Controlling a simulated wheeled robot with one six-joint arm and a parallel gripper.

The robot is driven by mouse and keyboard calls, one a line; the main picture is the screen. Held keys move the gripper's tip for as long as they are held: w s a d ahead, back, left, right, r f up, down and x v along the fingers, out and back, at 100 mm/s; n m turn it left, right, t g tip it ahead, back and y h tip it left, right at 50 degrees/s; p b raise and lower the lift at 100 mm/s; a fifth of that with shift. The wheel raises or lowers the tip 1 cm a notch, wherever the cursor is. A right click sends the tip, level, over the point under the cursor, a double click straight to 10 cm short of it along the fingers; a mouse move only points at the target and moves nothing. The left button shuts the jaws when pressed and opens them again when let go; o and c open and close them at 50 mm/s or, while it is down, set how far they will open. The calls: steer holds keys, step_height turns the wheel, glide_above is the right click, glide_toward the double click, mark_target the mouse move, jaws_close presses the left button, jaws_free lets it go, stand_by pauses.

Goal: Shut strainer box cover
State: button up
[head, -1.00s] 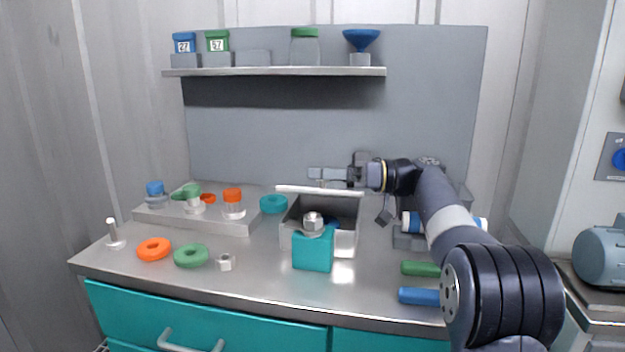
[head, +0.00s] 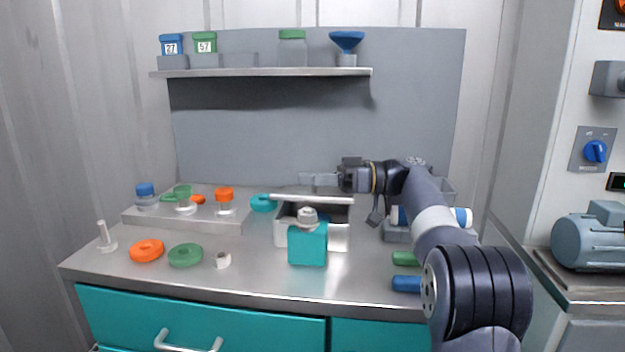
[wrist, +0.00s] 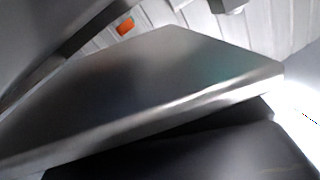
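The strainer box (head: 339,236) is a pale metal box near the middle of the bench. Its cover (head: 312,198) shows almost edge-on as a light bar above the box, partly open, with a dark gap beneath it. My gripper (head: 318,179) is just behind and above the cover, level and pointing left. Whether it touches the cover cannot be told. In the wrist view, a large grey metal plate, seemingly the cover (wrist: 150,85), fills the middle. Nothing shows held, but the finger gap is unclear.
A teal block (head: 307,246) with a metal nut (head: 307,215) on top stands at the box's front, hiding part of it. Green (head: 185,255) and orange (head: 147,250) rings lie left. A grey rack (head: 397,232) with a blue-ended cylinder stands right. A shelf (head: 260,72) hangs above.

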steer(key=shift+o, duration=1)
step_height(320, 180, up, 10)
steer(key=p, duration=0.4)
